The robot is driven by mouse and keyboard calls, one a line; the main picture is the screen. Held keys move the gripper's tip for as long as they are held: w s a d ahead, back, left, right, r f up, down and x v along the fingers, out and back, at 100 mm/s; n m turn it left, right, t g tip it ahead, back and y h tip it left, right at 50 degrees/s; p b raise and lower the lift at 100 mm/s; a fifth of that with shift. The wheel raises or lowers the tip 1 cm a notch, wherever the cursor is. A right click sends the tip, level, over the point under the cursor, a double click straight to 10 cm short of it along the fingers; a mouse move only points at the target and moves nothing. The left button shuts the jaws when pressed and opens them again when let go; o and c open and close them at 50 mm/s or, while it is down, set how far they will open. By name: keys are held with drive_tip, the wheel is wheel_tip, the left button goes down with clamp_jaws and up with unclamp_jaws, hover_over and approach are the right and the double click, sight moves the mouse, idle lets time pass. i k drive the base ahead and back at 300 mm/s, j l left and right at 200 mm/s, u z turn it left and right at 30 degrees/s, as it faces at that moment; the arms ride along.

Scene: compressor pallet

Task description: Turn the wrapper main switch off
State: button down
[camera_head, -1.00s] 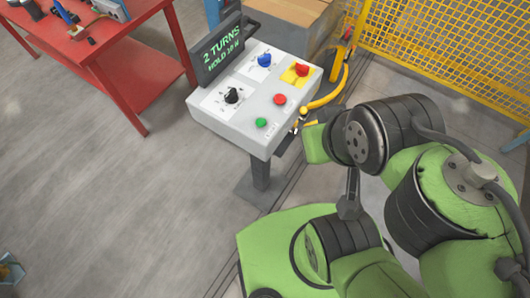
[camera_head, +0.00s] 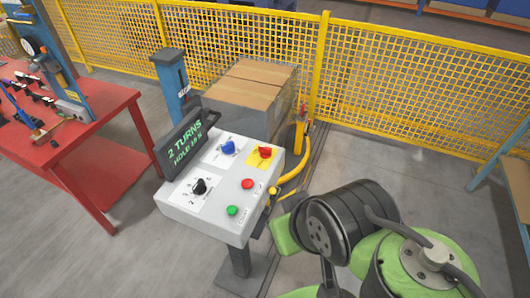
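A light grey control box (camera_head: 222,208) stands on a dark post, left of my green and black arm. On its sloped top are a black rotary knob (camera_head: 199,186), a blue rotary knob (camera_head: 227,147), a red knob on a yellow plate (camera_head: 265,152), a red button (camera_head: 247,184) and a green button (camera_head: 232,211). The labels are too small to tell which one is the main switch. A dark display (camera_head: 184,143) on the box reads "2 TURNS" and "HOLD 10 N" in green. My gripper is not in view; only links of my arm show at the lower right.
A red workbench (camera_head: 75,140) with tools stands at the left. Wrapped cartons (camera_head: 252,92) stand behind the box, next to a blue post (camera_head: 172,82). A yellow mesh fence (camera_head: 400,75) closes the back. The grey floor at the lower left is clear.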

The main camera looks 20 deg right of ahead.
sight(266, 151)
drive_tip(key=l+u, duration=0.3)
drive_tip(key=l, duration=0.15)
drive_tip(key=l+u, duration=0.25)
drive_tip(key=l, duration=0.2)
drive_tip(key=k+l+u, duration=0.1)
drive_tip(key=l+u, duration=0.2)
drive_tip(key=l, duration=0.15)
drive_tip(key=k+l+u, duration=0.25)
drive_tip(key=l, duration=0.15)
drive_tip(key=l+u, duration=0.3)
drive_tip(key=i+u, duration=0.45)
drive_tip(key=i, duration=0.55)
